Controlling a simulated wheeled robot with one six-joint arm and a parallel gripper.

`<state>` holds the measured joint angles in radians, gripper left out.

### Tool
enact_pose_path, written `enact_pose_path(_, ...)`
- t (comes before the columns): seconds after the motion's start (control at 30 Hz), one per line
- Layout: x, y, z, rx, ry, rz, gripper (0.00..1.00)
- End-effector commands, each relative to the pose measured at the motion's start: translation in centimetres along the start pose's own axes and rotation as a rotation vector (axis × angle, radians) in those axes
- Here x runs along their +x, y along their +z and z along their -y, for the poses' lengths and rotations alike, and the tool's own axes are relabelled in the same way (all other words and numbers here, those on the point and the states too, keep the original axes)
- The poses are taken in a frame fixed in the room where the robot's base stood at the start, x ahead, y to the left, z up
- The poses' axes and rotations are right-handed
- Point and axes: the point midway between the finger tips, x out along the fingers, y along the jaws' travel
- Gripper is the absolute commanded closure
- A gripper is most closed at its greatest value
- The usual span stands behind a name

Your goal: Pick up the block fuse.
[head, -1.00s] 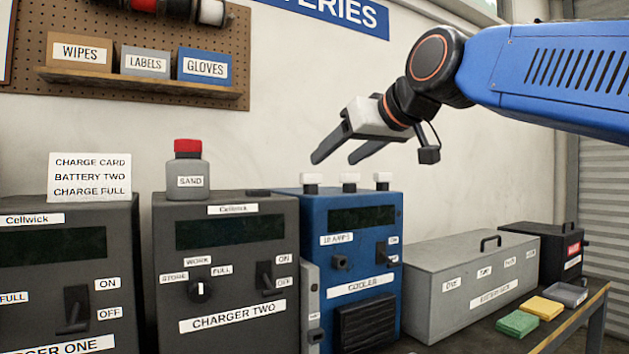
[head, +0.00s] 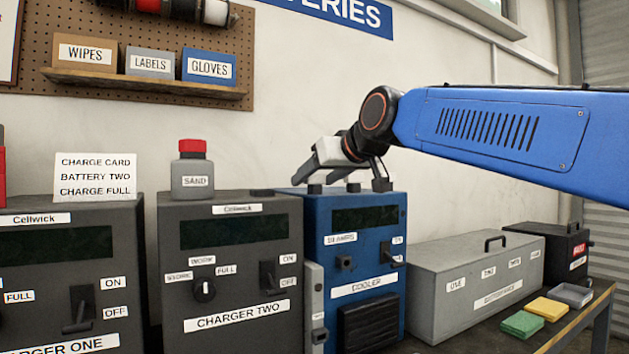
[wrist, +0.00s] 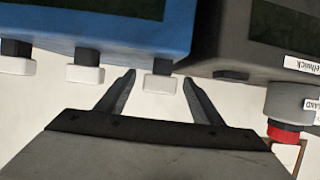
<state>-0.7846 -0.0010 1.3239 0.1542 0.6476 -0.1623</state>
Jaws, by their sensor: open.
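Three white-topped blocks on dark posts stand in a row at the blue cooler's back edge. In the wrist view they are the one nearest charger two (wrist: 160,82), the middle one (wrist: 85,73) and the far one (wrist: 18,65). None has a readable label, so I cannot tell which is the block fuse. My gripper (wrist: 159,77) is open and empty, its fingertips either side of the block nearest charger two. In the head view my gripper (head: 308,181) is low over the cooler's (head: 365,290) top left and hides the white tops; dark posts show below.
Charger two (head: 230,265) stands left of the cooler with a red-capped sand bottle (head: 192,172) on top. A grey battery case (head: 470,280) is to the right. The wall is close behind the cooler. Open air lies above the machines.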

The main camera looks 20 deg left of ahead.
Motion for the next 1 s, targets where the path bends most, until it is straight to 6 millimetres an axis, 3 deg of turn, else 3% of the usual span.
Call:
enact_pose_path(0.1, 1.2, 0.0, 0.0, 0.000, -0.001, 0.001, 0.39)
enact_pose_path(0.33, 1.3, 0.0, 0.0, 0.000, 0.000, 0.000, 0.39)
enact_pose_path(0.5, 1.3, 0.0, 0.0, 0.000, 0.000, 0.000, 0.80)
enact_pose_path(0.53, 1.3, 0.0, 0.0, 0.000, 0.000, 0.000, 0.83)
enact_pose_path(0.83, 1.3, -0.2, 0.0, 0.000, 0.000, 0.000, 0.83)
enact_pose_path(1.0, 0.7, -1.8, 0.0, 0.001, -0.001, -0.001, 0.83)
